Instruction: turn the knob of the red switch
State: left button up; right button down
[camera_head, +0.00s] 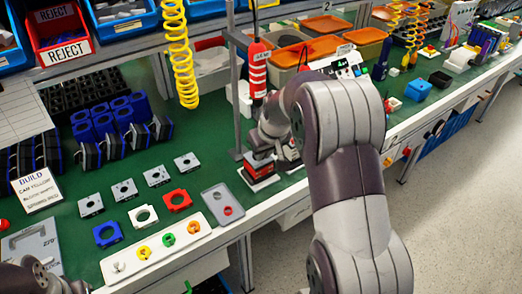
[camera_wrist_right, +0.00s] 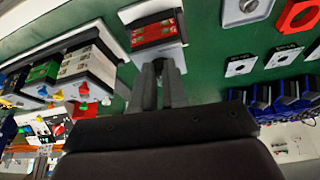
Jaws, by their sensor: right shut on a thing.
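The red switch (camera_head: 259,168) is a red and black block on a pale base, standing on the green bench near its front edge. It also shows in the wrist view (camera_wrist_right: 156,31), top centre, just beyond my fingertips. My right gripper (camera_wrist_right: 160,68) is shut, its two fingers close together at the front of the red switch. The knob is hidden between the fingertips. In the head view my right gripper (camera_head: 266,150) reaches down to the switch, partly covered by my own arm. Of my left arm only a dark part shows at the bottom left; its fingers are out of view.
Beside the red switch, other switch units (camera_wrist_right: 86,66) stand close by. A grey plate (camera_head: 222,201) and a white strip with coloured knobs (camera_head: 157,248) lie to the left. A yellow coiled hose (camera_head: 179,55) and a red hanging tool (camera_head: 258,70) hang above the bench.

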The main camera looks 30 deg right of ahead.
jog(key=shift+d+n+y+b, duration=0.2)
jog(key=shift+n+y+b, duration=0.15)
jog(key=shift+n, duration=0.35)
jog(key=c, duration=1.2)
grip_release()
jog(key=shift+o, duration=0.2)
jog(key=p+v, duration=0.1)
jog(key=v, duration=1.1)
jog(key=shift+s+r, duration=0.15)
jog(key=shift+r, duration=0.2)
jog(key=shift+a+f, duration=0.1)
